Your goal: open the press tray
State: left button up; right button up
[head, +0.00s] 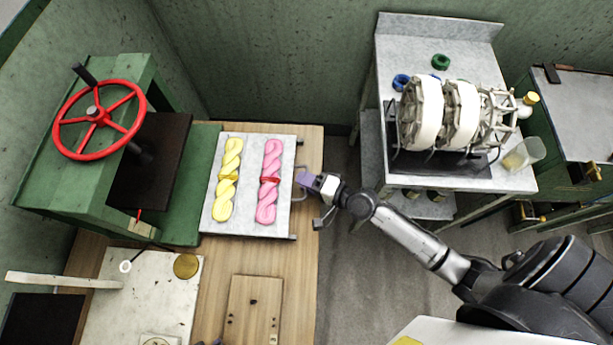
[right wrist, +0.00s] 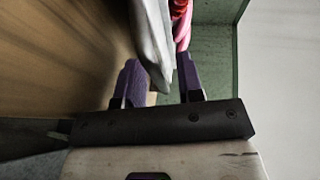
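The press tray (head: 211,211) is a pale grey slab at the right side of the green press (head: 85,180), clear of its dark plate. A yellow twisted skein (head: 228,180) and a pink one (head: 270,182) with a red band lie on it. A small handle (head: 299,168) sits on its right edge. My right gripper (head: 305,180) is at this handle. In the right wrist view its purple fingers (right wrist: 160,88) stand apart, with the pale tray edge (right wrist: 150,40) between them and a gap showing. The handle's contact is hidden. My left gripper cannot be made out.
The red wheel (head: 98,120) tops the press. A wooden block (head: 254,310) and a pale board (head: 140,290) lie in front of the tray. A reel (head: 440,115) stands on a grey table at right. Open floor lies between the tables.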

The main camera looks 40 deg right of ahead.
jog(key=v, duration=0.7)
jog(key=shift+s+b, duration=0.25)
jog(key=shift+b, duration=0.1)
jog(key=shift+r, duration=0.1)
dwell(0.4)
